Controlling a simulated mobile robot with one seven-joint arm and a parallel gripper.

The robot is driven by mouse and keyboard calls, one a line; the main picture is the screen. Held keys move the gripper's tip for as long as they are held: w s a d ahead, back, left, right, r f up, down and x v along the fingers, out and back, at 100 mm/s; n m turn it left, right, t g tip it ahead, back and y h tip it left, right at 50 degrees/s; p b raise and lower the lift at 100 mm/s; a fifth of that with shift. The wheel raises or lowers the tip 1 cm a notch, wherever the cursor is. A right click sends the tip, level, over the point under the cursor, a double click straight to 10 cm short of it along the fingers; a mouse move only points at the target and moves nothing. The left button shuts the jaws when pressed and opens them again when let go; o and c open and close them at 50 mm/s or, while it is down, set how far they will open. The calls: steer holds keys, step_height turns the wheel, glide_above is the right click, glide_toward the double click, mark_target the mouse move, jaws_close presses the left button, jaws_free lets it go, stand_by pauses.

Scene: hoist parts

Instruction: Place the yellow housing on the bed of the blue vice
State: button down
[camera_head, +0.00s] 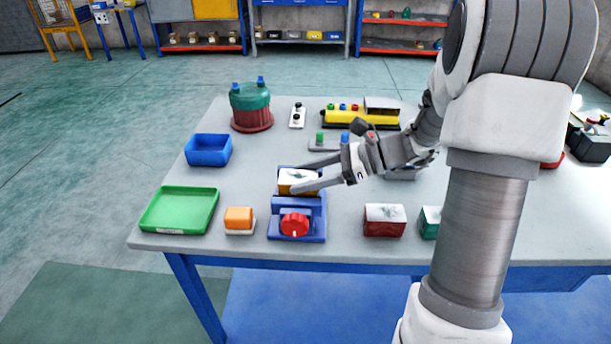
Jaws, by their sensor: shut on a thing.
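The yellow housing (298,183), a small block with a pale, dark-marked top, is between the two fingers of my gripper (291,179). My gripper reaches in from the right and is shut on it. The blue vice (297,206) stands on the table near its front edge, with a round red knob (295,223) at its front. The housing is at the back part of the vice, over its bed. The fingers and housing hide most of the bed, and I cannot tell whether the housing touches it.
A green tray (179,229), a blue bin (208,165) and an orange block (239,216) are to the left. A red block (384,226) is to the right. A green-and-red drum (251,107) and a yellow control box (342,116) stand behind. Grey table shows between them.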

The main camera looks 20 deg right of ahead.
steer(key=shift+c, duration=0.6)
jaws_free()
steer(key=shift+f, duration=0.1)
steer(key=shift+r, duration=0.25)
steer(key=p+v, duration=0.2)
steer(key=v, duration=1)
steer(key=s+a+r+n+g+h+p, duration=0.2)
steer(key=s+a+r+n+h+p, duration=0.1)
steer(key=s+a+r+n, duration=0.25)
steer(key=s+a+r+n+g+h+p, duration=0.1)
steer(key=s+a+r+n+h+p, duration=0.25)
steer(key=a+n, duration=0.4)
steer(key=s+d+r+n+t+h+p, duration=0.2)
steer(key=s+r+n+t+h+p, duration=0.1)
steer(key=s+r+n+h, duration=0.3)
steer(key=s+n+t, duration=0.1)
steer(key=s+n, duration=0.1)
steer(key=shift+d+r+n+p, duration=0.2)
steer(key=shift+d+n+p, duration=0.1)
steer(key=shift+p, duration=0.1)
